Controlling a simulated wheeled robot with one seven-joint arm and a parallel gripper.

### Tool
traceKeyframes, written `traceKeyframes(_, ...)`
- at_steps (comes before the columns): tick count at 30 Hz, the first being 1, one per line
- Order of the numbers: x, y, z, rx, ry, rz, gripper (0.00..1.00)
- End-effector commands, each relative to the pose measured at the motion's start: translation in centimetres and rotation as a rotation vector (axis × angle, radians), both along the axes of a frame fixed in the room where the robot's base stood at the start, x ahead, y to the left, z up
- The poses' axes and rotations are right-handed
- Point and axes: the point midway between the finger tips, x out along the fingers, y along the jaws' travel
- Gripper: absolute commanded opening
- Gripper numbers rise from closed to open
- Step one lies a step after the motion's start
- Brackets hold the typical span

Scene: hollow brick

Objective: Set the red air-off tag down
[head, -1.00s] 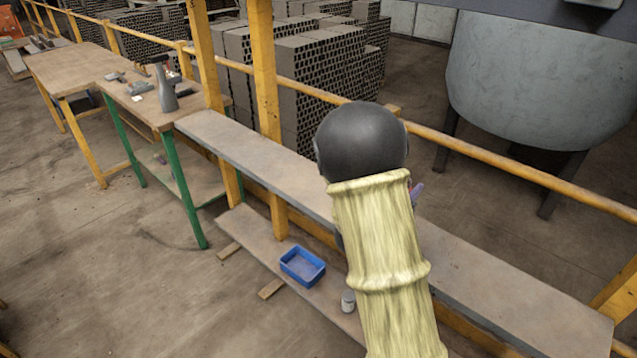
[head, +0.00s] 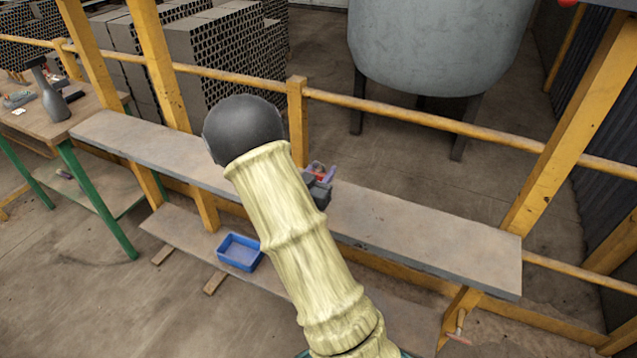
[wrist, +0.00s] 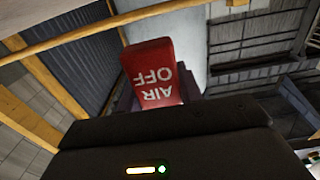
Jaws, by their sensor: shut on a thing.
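The red tag (wrist: 152,72) fills the middle of the wrist view, its white "AIR OFF" lettering upside down there. My gripper (head: 320,172) is shut on it, with purplish fingers partly hidden behind the tag. In the head view only a small bit of red shows between the fingers. My gripper is over the long grey upper shelf (head: 430,222), near its far edge; I cannot tell how high the tag is above it. My pale-sleeved arm hides part of the shelf.
A yellow rail (head: 420,117) and post (head: 297,115) run just behind the shelf. A blue bin (head: 239,252) sits on the lower shelf. The upper shelf is bare right of my gripper. A large grey vessel (head: 440,45) stands behind the rail.

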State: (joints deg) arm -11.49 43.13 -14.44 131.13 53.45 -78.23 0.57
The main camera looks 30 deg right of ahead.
Motion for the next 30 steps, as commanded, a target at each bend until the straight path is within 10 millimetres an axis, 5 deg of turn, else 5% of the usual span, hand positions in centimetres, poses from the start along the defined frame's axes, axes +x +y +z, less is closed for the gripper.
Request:
traceKeyframes(8, 0.0, 0.0, -0.4, -0.001, 0.001, 0.0, 0.1)
traceKeyframes(18, 0.0, 0.0, -4.0, -0.001, 0.001, 0.0, 0.1)
traceKeyframes(30, 0.0, 0.0, -4.5, 0.0, -0.001, 0.0, 0.1)
